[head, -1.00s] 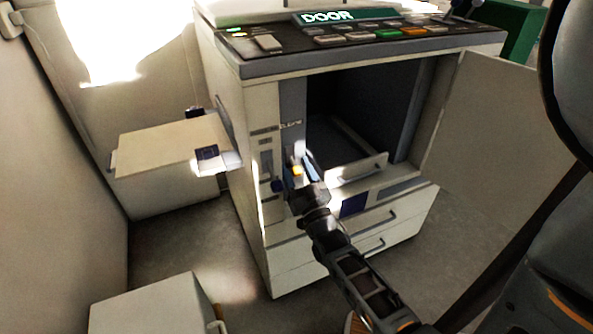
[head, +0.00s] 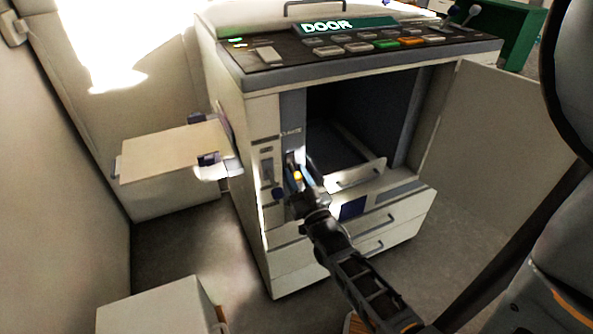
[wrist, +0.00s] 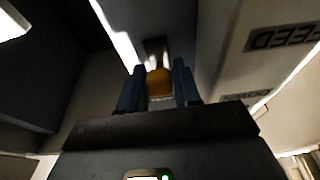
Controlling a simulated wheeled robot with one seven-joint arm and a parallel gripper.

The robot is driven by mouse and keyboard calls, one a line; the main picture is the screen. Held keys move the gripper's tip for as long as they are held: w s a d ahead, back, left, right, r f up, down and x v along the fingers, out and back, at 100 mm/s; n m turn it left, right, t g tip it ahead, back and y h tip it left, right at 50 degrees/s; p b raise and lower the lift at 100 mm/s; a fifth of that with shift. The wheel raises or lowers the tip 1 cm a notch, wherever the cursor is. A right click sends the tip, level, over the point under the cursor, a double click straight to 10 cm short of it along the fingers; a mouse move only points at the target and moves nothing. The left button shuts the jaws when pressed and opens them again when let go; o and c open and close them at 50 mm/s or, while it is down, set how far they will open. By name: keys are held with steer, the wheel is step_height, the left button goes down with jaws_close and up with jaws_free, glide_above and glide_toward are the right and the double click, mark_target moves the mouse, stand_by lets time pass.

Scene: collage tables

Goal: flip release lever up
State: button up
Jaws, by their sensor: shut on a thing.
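The release lever shows as a small orange-yellow tip (head: 298,175) on the front panel of the machine (head: 268,120), just left of its open bay. My gripper (head: 302,177) is at the lever. In the wrist view the orange lever tip (wrist: 159,82) sits between the two blue fingers of my gripper (wrist: 159,88), which are shut on it. A grey slot or stem runs beyond the tip. The fingers hide most of the lever in the head view.
The machine's door (head: 490,150) stands open at the right. A control panel (head: 350,45) with buttons tops it. A pale side tray (head: 170,155) juts out at the left. Drawers (head: 375,225) lie below the bay. A pale box (head: 155,308) stands on the floor at lower left.

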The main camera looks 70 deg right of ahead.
mark_target(291, 163)
step_height(291, 163, up, 2)
steer(key=g+y+p, duration=0.1)
steer(key=y+p, duration=0.1)
steer(key=p, duration=0.4)
steer(key=shift+a+r+g+p, duration=0.1)
steer(key=shift+r+g+p, duration=0.05)
steer(key=shift+g+p, duration=0.2)
steer(key=r+g+y+p, duration=0.1)
steer(key=g+y+p, duration=0.1)
steer(key=p, duration=0.4)
steer(key=shift+p, duration=0.3)
steer(key=y+p, duration=0.1)
steer(key=p, duration=0.1)
steer(key=g+y+p, duration=0.1)
steer(key=p, duration=0.1)
steer(key=shift+d+r+p, duration=0.2)
steer(key=shift+p, duration=0.15)
steer(key=shift+w+g+y+p, duration=0.1)
steer(key=shift+g+y+p, duration=0.2)
steer(key=shift+p, duration=0.35)
steer(key=shift+f+p, duration=0.1)
steer(key=shift+p, duration=0.3)
steer(key=o, duration=1)
steer(key=shift+c, duration=0.2)
steer(key=shift+g, duration=0.25)
steer(key=v, duration=0.7)
steer(key=shift+s+r, duration=0.2)
steer(key=shift+r, duration=0.05)
